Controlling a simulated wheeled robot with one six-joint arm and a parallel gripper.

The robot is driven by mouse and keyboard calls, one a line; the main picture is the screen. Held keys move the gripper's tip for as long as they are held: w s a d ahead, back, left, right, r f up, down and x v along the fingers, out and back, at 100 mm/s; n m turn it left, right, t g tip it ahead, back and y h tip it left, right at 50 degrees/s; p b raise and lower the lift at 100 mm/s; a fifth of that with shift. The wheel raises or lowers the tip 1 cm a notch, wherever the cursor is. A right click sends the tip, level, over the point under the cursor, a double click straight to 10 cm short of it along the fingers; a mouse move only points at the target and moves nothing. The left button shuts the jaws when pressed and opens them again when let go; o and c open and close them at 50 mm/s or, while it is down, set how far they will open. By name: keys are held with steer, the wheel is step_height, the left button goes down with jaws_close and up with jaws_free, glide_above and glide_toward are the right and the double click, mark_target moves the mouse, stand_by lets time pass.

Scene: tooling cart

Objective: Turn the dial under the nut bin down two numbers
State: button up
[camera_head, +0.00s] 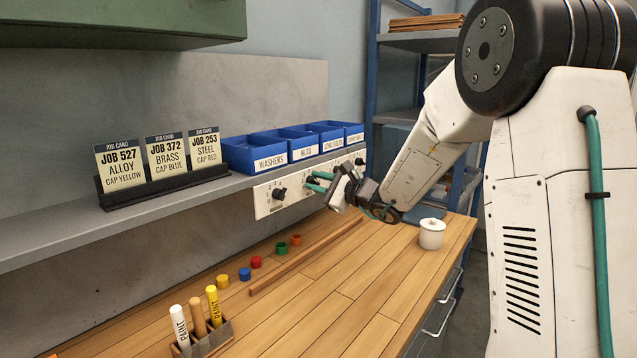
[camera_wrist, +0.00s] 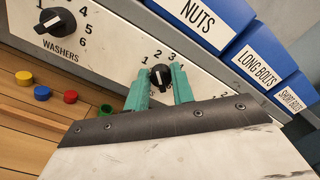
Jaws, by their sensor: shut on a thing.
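The blue nut bin (camera_head: 307,152) stands on the shelf between the washer bin and the long-bolt bin; its NUTS label (camera_wrist: 198,14) shows in the wrist view. Below it on the white panel is a black dial (camera_wrist: 161,76). My gripper (camera_wrist: 160,84), with green fingers, is shut on this dial, one finger on each side. In the head view my gripper (camera_head: 317,183) reaches the panel and covers most of the dial.
The washers dial (camera_head: 279,193) is left of my gripper on the same panel (camera_head: 262,205). Job cards (camera_head: 162,155) stand on the shelf. Colored caps (camera_head: 245,273), a wooden strip (camera_head: 305,257), a marker holder (camera_head: 205,342) and a white jar (camera_head: 432,235) are on the bench below.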

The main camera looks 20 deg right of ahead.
steer(key=n, duration=0.6)
steer(key=shift+s+f+n, duration=0.1)
steer(key=shift+f+n, duration=0.1)
steer(key=shift+n, duration=0.1)
stand_by(0.5)
steer(key=o, duration=1)
steer(key=v, duration=0.7)
steer(key=shift+s+d, duration=0.15)
steer(key=shift+s, duration=0.15)
